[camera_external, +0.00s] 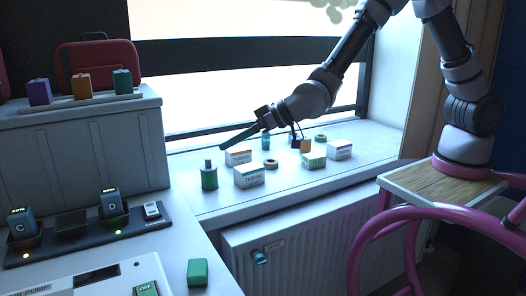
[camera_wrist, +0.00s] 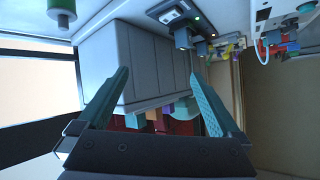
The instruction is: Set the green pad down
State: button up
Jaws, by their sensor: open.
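A small green block (camera_external: 198,272), the likeliest green pad, lies on the white counter at the bottom of the external view. My gripper (camera_external: 224,146) is open and empty, well above and behind it, over the window sill and pointing left. In the wrist view my gripper (camera_wrist: 160,75) shows two teal fingers spread wide with nothing between them. I cannot make out the green block in the wrist view.
A green cylinder (camera_external: 209,176), several small boxes including a white one (camera_external: 249,176), and tape-like rolls stand on the sill (camera_external: 290,195). A charger dock (camera_external: 85,234) and a grey case (camera_external: 85,150) are at left. A radiator (camera_external: 320,245) is below the sill.

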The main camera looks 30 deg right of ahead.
jog(key=s+a+f+n+y, duration=0.1)
jog(key=s+a+f, duration=0.25)
jog(key=s, duration=0.25)
jog(key=s+a+f+n, duration=0.1)
jog(key=s+a+f, duration=0.2)
jog(key=s+f, duration=0.25)
jog(key=n+g+y, duration=0.2)
jog(key=n, duration=0.1)
send_near(198, 266)
jog(key=x, duration=0.4)
jog(key=shift+s+a, duration=0.15)
jog(key=shift+a, duration=0.3)
jog(key=x, duration=0.5)
jog(key=shift+w+a+f, duration=0.2)
jog(key=shift+w+f, duration=0.05)
jog(key=shift+w, duration=0.05)
